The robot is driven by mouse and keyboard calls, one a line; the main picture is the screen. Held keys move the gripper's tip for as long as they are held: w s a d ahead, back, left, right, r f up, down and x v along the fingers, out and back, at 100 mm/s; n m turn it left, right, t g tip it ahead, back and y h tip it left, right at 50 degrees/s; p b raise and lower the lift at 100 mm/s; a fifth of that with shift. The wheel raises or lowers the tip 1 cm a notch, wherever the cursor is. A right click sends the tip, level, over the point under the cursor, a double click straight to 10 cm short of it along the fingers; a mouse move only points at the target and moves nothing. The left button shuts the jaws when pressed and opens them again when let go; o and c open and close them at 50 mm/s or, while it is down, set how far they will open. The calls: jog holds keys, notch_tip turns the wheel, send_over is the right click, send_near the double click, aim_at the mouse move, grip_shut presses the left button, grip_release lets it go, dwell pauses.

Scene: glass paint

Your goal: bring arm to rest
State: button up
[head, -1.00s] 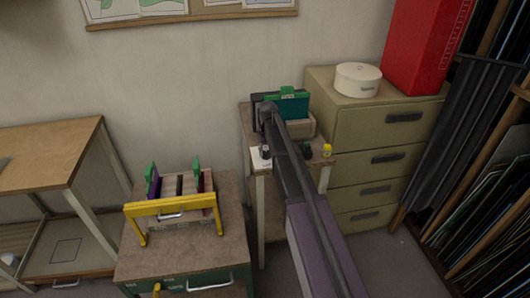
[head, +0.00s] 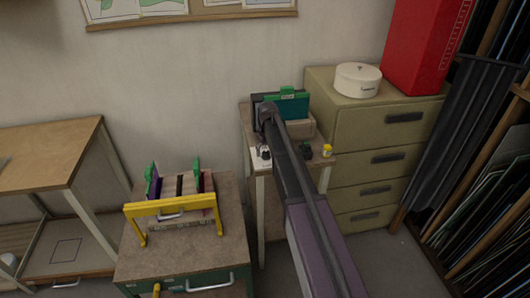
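My arm (head: 302,190) reaches from the bottom edge up toward the small stand by the wall. Its dark wrist end (head: 267,112) is in front of the teal panel (head: 294,106) with a green clip on top. My gripper's fingers cannot be made out; the wrist and arm hide that spot. I cannot tell whether the wrist touches anything there.
A small table (head: 319,160) holds a yellow-capped jar (head: 327,150) and a dark bottle (head: 306,151). A rack with a yellow bar (head: 170,204) stands on a green cabinet (head: 190,285) at left. A drawer cabinet (head: 361,135) stands at right.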

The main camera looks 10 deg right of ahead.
jog(key=s+r+m+p, duration=0.2)
jog(key=s, duration=2.7)
jog(key=shift+s+a, duration=0.15)
jog(key=shift+a, duration=0.15)
